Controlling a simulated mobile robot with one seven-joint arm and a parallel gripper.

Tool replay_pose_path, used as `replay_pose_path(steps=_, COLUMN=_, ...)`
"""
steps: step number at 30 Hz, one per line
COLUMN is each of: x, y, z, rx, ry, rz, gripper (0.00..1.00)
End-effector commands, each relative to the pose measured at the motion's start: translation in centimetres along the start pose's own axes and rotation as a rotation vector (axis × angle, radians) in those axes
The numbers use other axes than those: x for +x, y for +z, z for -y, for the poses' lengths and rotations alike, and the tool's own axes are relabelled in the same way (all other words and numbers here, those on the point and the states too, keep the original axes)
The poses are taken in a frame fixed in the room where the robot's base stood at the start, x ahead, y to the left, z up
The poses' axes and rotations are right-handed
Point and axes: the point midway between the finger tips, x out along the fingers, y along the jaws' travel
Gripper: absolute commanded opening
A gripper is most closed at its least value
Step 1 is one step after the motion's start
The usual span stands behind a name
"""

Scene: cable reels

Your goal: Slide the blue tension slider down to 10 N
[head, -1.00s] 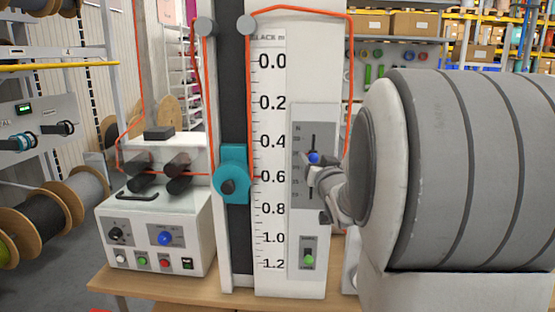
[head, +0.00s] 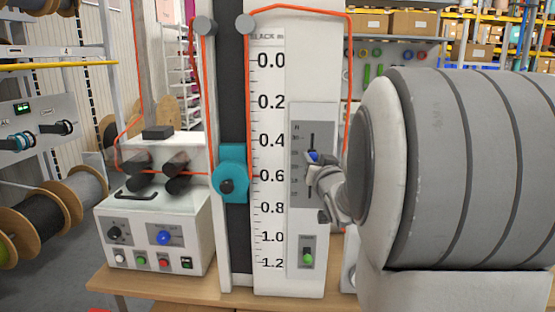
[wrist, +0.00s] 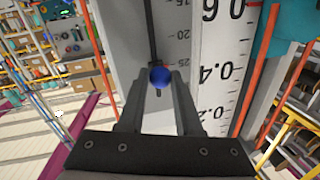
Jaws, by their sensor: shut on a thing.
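The blue tension slider knob (head: 313,156) sits in a dark vertical slot on the grey scale panel (head: 300,183) of the white column. It is in the upper part of the slot; the small numbers are hard to read in the head view. My gripper (wrist: 159,84) is shut on the blue knob, with one finger on each side of it in the wrist view. That view is upside down and shows 15 and 25 on the scale, with the knob near 25. In the head view my gripper (head: 316,163) partly hides the knob and the slot below it.
A green switch (head: 308,258) is low on the same column. A black-numbered ruler (head: 270,190) and a teal carriage (head: 232,175) with orange cable stand to the left. A white control box (head: 155,230) stands farther left on the bench.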

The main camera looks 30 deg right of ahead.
Motion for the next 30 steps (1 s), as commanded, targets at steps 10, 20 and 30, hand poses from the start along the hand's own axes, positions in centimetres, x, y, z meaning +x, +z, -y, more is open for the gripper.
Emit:
replay_pose_path(steps=10, x=0.0, y=-0.1, z=0.0, rx=0.000, ry=0.000, rz=-0.001, gripper=0.00)
replay_pose_path(steps=20, x=0.0, y=-0.1, z=0.0, rx=0.000, ry=0.000, rz=-0.001, gripper=0.00)
replay_pose_path(steps=30, x=0.0, y=1.7, z=-0.3, rx=0.000, ry=-0.001, rz=-0.001, gripper=0.00)
